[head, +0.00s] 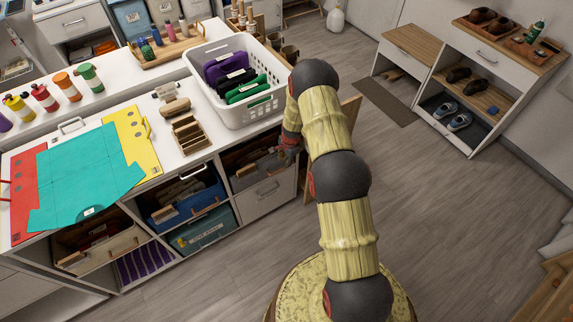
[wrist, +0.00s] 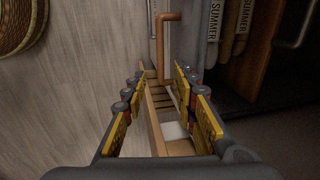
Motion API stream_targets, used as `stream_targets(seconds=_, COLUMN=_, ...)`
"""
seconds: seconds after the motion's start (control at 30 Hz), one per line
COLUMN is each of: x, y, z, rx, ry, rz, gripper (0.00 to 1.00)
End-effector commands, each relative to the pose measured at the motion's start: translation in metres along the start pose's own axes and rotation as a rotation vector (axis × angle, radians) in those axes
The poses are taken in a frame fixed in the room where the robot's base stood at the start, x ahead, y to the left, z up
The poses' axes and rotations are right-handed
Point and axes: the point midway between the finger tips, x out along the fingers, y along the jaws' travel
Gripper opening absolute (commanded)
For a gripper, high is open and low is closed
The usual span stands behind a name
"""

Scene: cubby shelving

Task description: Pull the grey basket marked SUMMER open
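The grey basket (head: 262,167) sits in the upper right cubby of the white shelving in the head view, close to my gripper. In the wrist view a grey front (wrist: 187,45) shows with a copper-brown bar handle (wrist: 160,45) on it. SUMMER labels, turned sideways, show just right of it. My gripper (wrist: 160,100) is open, with yellow-padded fingers on both sides of the view. The handle appears beyond the fingertips, roughly between them, and nothing is clearly gripped. In the head view my gripper is mostly hidden by my arm.
A blue basket (head: 187,203) fills the cubby to the left, and a white drawer (head: 263,198) is below. A white laundry basket (head: 266,108) stands on the countertop above. Wood floor (head: 240,265) is free in front of the shelving. A woven round item (wrist: 20,25) shows in the wrist view.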

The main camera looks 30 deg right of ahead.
Motion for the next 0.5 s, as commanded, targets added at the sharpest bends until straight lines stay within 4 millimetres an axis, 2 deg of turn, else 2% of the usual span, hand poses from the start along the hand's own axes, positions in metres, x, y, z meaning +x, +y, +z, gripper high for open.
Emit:
stream_targets(seconds=0.17, x=0.011, y=-0.001, z=-0.001, rx=0.018, ry=0.001, rz=-0.001, gripper=0.29)
stream_targets(seconds=0.5, x=0.062, y=0.0, z=-0.001, rx=0.015, ry=0.001, rz=-0.001, gripper=0.29)
